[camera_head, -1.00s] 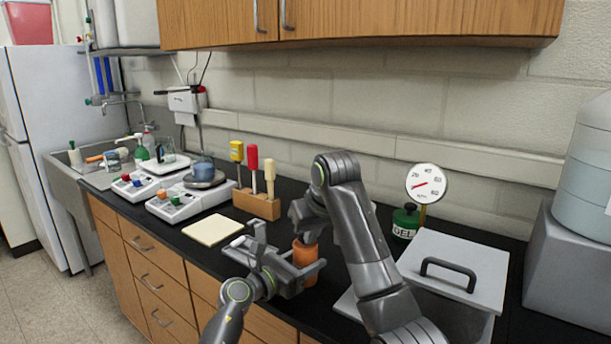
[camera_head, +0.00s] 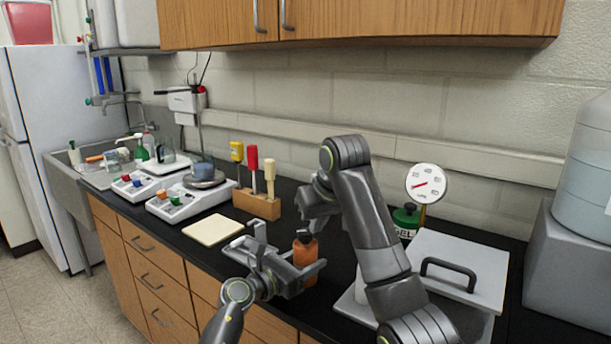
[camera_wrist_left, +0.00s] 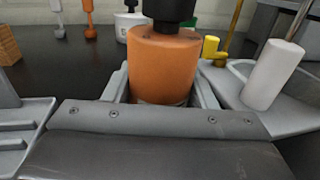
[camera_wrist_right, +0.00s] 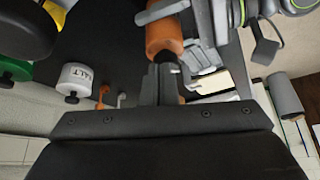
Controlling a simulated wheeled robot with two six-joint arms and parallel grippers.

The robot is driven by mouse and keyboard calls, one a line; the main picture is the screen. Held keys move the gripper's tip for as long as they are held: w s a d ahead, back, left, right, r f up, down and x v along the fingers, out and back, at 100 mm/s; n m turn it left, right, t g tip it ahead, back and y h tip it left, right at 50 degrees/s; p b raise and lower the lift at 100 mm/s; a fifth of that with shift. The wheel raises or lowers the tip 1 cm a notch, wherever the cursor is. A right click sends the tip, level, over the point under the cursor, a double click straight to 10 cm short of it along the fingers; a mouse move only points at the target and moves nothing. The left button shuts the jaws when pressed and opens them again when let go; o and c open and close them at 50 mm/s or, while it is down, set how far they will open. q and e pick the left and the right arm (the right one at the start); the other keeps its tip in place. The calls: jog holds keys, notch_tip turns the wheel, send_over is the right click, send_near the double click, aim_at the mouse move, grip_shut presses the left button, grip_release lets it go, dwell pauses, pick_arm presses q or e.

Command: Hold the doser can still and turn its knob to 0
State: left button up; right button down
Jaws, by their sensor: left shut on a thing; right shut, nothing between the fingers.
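The doser can (camera_head: 305,262) is an orange cylinder with a black knob (camera_head: 303,238) on top. It stands upright at the counter's front. My left gripper (camera_head: 291,262) is shut around the can's body from the front; the can also fills the middle of the left wrist view (camera_wrist_left: 163,68), where the knob (camera_wrist_left: 172,10) is cut off by the top edge. In the right wrist view the orange can (camera_wrist_right: 164,36) appears beyond the fingers. The knob's setting is not readable.
A grey box with a black handle (camera_head: 462,250) stands to the right, near a green jar (camera_head: 406,217) and a round dial (camera_head: 426,183). A wooden block (camera_head: 256,205) with upright tools, a pale pad (camera_head: 212,230) and scales (camera_head: 190,198) are to the left.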

notch_tip(320, 180, up, 3)
jog(key=shift+r, duration=0.1)
dwell(0.4)
pick_arm(q)
jog(key=o, duration=1.1)
jog(key=shift+o, duration=0.2)
